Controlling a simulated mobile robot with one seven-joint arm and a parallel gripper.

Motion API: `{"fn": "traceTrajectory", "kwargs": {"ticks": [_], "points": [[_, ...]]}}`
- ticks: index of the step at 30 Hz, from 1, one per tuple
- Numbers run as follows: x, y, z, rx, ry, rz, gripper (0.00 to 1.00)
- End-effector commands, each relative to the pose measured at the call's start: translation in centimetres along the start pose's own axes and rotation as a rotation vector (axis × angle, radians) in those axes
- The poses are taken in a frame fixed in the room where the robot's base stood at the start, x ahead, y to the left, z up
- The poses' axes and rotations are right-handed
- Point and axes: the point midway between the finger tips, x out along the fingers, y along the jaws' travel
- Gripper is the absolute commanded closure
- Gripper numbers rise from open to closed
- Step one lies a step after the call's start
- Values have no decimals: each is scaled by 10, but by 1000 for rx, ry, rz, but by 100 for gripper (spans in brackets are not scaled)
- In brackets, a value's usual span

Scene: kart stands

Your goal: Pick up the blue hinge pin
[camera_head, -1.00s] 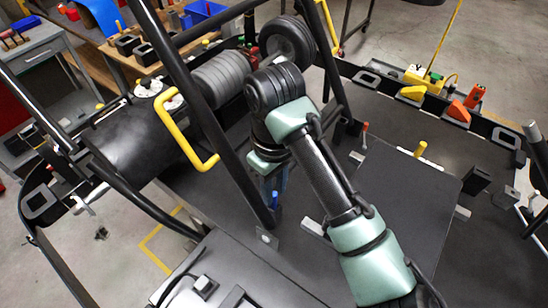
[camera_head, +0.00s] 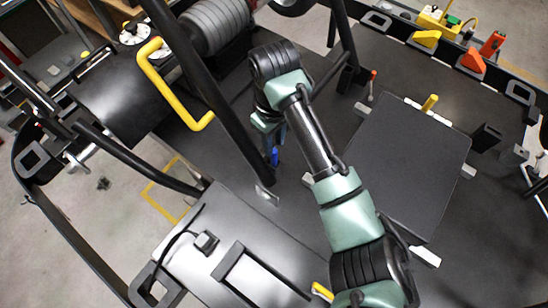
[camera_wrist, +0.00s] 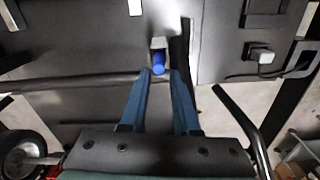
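The blue hinge pin (camera_head: 274,158) stands beside the lower end of a black frame tube, at its bracket. In the wrist view the blue hinge pin (camera_wrist: 159,66) shows in front of a light grey bracket, just past my fingertips and roughly centred between them. My gripper (camera_wrist: 161,75) is open, with its two blue fingers apart and nothing between them along their length. In the head view my gripper (camera_head: 270,143) points down just above the pin, its fingers partly hidden by my wrist. I cannot tell whether the fingertips touch the pin.
The black frame tube (camera_head: 215,95) runs close on the left of my gripper. A yellow handle (camera_head: 168,88) stands further left. A dark flat panel (camera_head: 410,165) with a yellow pin (camera_head: 430,102) lies to the right. A red-topped pin (camera_head: 373,78) stands behind it.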

Motion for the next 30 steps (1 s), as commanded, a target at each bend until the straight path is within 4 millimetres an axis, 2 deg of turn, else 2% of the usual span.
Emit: {"fn": "traceTrajectory", "kwargs": {"ticks": [7, 15, 16, 21, 30], "points": [[33, 1, 0, 1, -2, -1, 70], [38, 1, -1, 1, 0, 0, 70], [38, 1, -1, 1, 0, 0, 72], [38, 1, -1, 1, 0, 0, 100], [38, 1, -1, 0, 0, 0, 100]]}}
